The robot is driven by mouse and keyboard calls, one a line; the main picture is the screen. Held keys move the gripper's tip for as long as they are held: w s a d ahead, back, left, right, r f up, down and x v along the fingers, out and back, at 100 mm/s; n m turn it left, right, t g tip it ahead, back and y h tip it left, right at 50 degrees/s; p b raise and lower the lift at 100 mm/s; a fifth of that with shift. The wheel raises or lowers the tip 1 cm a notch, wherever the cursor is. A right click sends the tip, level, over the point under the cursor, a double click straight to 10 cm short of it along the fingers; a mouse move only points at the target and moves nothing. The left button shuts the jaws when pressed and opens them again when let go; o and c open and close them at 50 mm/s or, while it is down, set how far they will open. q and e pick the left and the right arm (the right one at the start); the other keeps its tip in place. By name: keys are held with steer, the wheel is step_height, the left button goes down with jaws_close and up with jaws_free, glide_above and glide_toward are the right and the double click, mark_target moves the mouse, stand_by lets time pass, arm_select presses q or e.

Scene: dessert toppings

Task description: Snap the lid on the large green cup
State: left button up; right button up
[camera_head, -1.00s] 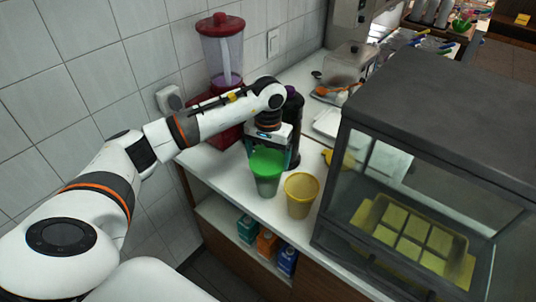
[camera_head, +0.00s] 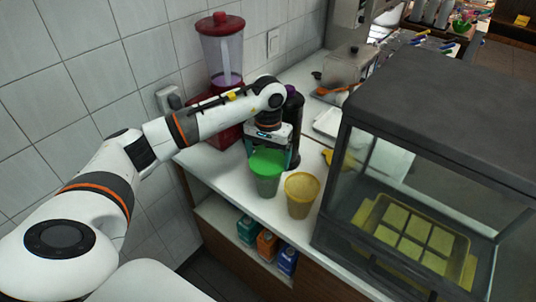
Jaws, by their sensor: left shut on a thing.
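The large green cup (camera_head: 267,185) stands upright on the white counter. A bright green lid (camera_head: 267,162) lies over its mouth; I cannot tell whether it is fully seated. My left gripper (camera_head: 265,147) reaches down from above at the back edge of the lid and is shut on the lid. Its fingertips are mostly hidden. My right gripper is not in view.
A yellow cup (camera_head: 301,195) stands close to the right of the green cup. A red blender (camera_head: 224,60) and a dark bottle-like thing (camera_head: 293,115) stand behind. A glass display case (camera_head: 420,150) blocks the right side. Cartons (camera_head: 267,243) sit on the shelf below.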

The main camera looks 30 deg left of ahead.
arm_select(q)
steer(key=shift+f+b, duration=0.25)
steer(key=shift+b, duration=0.15)
stand_by(0.5)
steer(key=o, duration=0.7)
steer(key=shift+r, duration=0.1)
steer(key=shift+r+p, duration=1.35)
steer(key=shift+r, duration=1.55)
jaws_close()
